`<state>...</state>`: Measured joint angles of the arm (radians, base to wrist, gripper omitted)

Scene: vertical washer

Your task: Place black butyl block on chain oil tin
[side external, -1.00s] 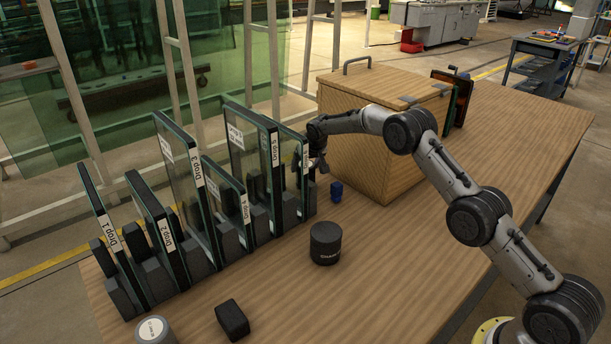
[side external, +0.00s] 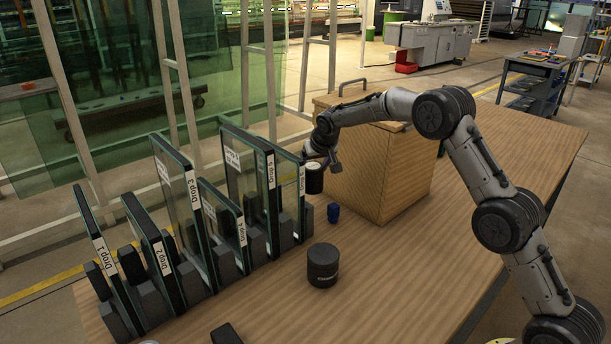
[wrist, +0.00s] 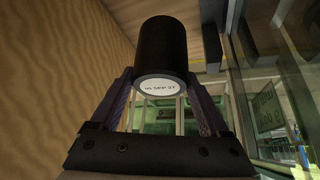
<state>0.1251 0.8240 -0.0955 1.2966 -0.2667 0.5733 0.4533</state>
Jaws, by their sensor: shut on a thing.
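My gripper (side external: 326,161) is shut on a black cylinder (side external: 314,180) and holds it above the table, beside the right end of the panel rack. In the wrist view, the black cylinder (wrist: 166,45) sits between my fingers, with a white printed label on its near end. The chain oil tin (side external: 323,266) appears to be the squat black cylinder standing on the table, apart from my gripper and nearer the camera; its lettering is only partly legible. A black rectangular block (side external: 226,335), possibly the butyl block, lies at the bottom edge, partly cut off.
Several upright glass panels (side external: 246,180) with "Drop" labels stand in dark holders at left. A wooden box (side external: 378,165) stands behind my gripper. The table (side external: 420,275) right of the tin is clear.

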